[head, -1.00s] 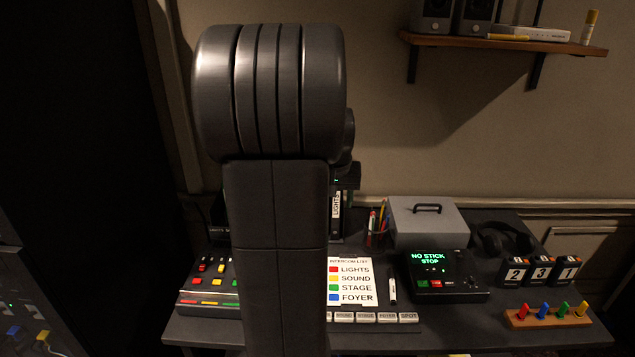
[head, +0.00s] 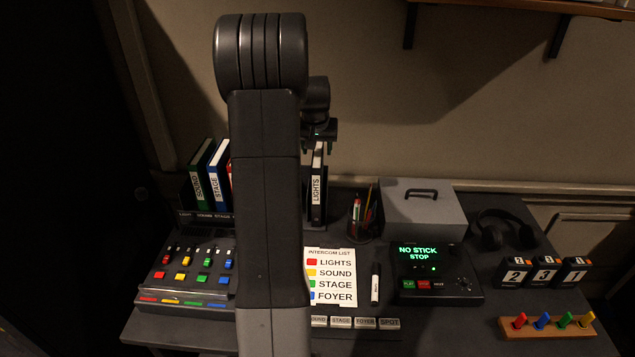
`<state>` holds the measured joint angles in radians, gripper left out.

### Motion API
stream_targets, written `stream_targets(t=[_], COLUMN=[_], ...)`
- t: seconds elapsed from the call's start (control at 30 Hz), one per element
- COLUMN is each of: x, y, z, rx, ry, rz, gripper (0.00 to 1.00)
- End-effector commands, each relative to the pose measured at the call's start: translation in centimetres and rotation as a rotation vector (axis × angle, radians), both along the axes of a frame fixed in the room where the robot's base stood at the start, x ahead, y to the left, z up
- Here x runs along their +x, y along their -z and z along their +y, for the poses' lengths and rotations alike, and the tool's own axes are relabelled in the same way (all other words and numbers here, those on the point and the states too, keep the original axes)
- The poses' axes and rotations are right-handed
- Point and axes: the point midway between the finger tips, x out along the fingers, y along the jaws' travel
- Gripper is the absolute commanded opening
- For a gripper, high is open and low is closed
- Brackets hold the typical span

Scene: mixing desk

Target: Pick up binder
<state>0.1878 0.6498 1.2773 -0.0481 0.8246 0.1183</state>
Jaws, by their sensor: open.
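A dark binder with a white LIGHTS label (head: 317,190) stands upright at the back of the desk, right of my arm. My gripper (head: 319,146) is open and at the top of this binder; I cannot tell whether the fingers straddle it or touch it. A green SOUND binder (head: 199,176) and a blue STAGE binder (head: 216,179) stand upright at the back left. A red binder edge (head: 229,172) shows beside them, mostly hidden behind my arm.
A pen cup (head: 363,216) and a grey box with a handle (head: 424,209) stand right of the LIGHTS binder. In front are an intercom list (head: 331,277), a marker (head: 375,284) and a NO STICK STOP console (head: 436,276). Headphones (head: 502,229) lie farther right. A wall shelf (head: 490,8) hangs above.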

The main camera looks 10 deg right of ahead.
Motion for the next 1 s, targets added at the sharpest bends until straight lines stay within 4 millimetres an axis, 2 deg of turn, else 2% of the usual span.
stream_targets(t=[0.17, 0.5, 1.0], x=[0.3, 1.6, 1.8], y=[1.0, 5.1, 5.6], z=[-0.1, -0.7, -0.7], rx=[0.000, 0.000, 0.000], ry=[0.000, 0.000, 0.000], rz=[0.001, 0.001, -0.001], gripper=[0.53, 0.53, 0.53])
